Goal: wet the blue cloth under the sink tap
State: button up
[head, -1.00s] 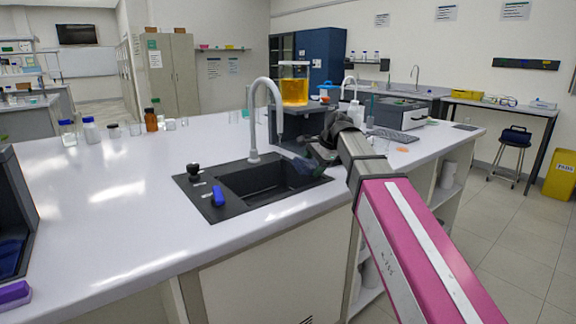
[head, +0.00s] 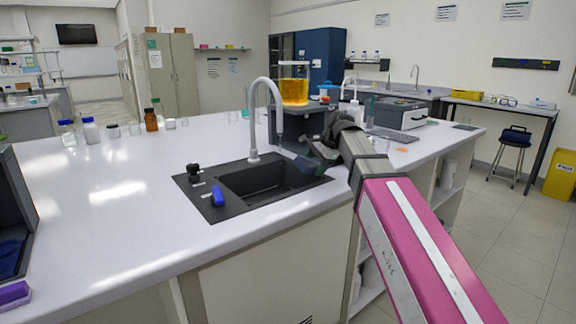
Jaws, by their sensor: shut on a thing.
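The black sink (head: 265,181) is set into the white bench, and the grey gooseneck tap (head: 253,120) arches over its back edge. My gripper (head: 312,157) is over the sink's right end, to the right of the tap's spout. It is shut on a small dark blue piece, which looks like the blue cloth (head: 306,164). The cloth is partly hidden by the gripper and small in view. I see no water running. A black knob (head: 193,171) and a bright blue piece (head: 218,196) sit on the sink's left ledge.
A beaker of yellow liquid (head: 294,90) stands on a dark stand behind the sink. Several bottles, one of them brown (head: 151,120), line the bench's back edge. A dark open box (head: 30,215) is at far left.

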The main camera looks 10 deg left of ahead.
jog(key=shift+s+d+r, duration=0.2)
jog(key=shift+d+r, duration=0.7)
jog(key=shift+d, duration=0.25)
jog(key=shift+s+d+r, duration=0.2)
jog(key=shift+d+r, duration=0.7)
jog(key=shift+d, duration=0.25)
